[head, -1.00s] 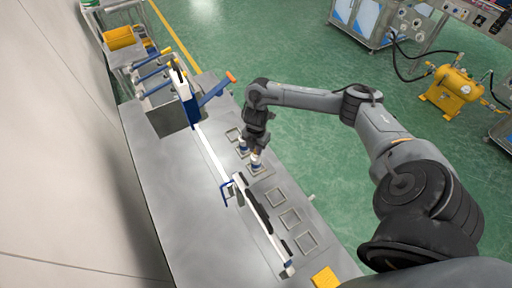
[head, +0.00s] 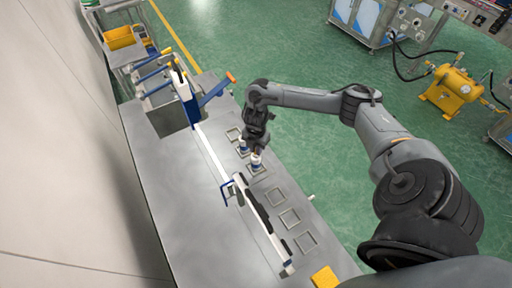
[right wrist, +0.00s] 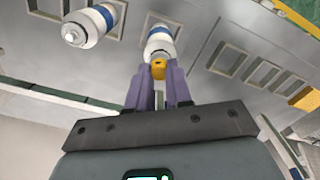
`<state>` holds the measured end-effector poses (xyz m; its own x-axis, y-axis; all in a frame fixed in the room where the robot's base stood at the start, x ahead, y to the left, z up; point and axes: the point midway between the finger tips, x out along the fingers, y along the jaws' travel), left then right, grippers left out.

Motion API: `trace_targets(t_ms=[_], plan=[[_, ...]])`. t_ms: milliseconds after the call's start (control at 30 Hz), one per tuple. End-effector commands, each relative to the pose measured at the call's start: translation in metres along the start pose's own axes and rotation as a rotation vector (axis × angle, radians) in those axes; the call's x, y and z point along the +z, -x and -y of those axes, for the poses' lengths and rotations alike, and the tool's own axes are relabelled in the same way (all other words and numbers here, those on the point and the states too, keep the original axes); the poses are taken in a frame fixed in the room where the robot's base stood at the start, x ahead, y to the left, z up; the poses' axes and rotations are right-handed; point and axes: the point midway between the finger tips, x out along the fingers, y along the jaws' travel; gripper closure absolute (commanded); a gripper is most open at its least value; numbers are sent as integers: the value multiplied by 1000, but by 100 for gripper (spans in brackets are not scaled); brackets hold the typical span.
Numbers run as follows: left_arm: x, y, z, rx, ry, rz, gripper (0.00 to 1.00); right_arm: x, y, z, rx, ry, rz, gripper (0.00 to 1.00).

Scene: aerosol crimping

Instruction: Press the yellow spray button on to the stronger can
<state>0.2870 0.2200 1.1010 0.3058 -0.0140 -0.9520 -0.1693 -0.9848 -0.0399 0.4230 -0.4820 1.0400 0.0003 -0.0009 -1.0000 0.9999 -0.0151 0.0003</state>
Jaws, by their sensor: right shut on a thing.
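Two white cans with blue bands stand in square frames on the grey bench. One can (head: 255,162) is under my right gripper (head: 257,150); the other can (head: 242,149) is just beyond it to the upper left. In the right wrist view the near can (right wrist: 160,42) is straight ahead of the fingers and the other can (right wrist: 90,26) is at upper left, its nozzle end bare. My right gripper (right wrist: 158,78) is shut on the yellow spray button (right wrist: 158,69), in line with the near can's top. Whether they touch is unclear. My left gripper is out of view.
Several empty square frames (head: 289,219) run along the bench towards the front. A white and blue lever press (head: 188,97) stands at the back, and a long white bar (head: 215,155) lies left of the cans. A yellow block (head: 325,277) is at the front edge.

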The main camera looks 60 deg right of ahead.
Motion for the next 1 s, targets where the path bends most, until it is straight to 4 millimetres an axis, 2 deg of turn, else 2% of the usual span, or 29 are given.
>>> trace_targets(t_ms=[300, 333, 500, 733, 900, 1000], plan=[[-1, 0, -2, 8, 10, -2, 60, 0, 0, 0, 0, 0, 0, 100], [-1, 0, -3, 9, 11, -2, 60, 0, 0, 0, 0, 0, 0, 79], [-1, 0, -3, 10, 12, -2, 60, 0, 0, 0, 0, 0, 0, 53], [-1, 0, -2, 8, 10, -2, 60, 0, 0, 0, 0, 0, 0, 49], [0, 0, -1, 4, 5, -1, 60, 0, 0, 0, 0, 0, 0, 23], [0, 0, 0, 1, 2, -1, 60, 0, 0, 0, 0, 0, 0, 21]])
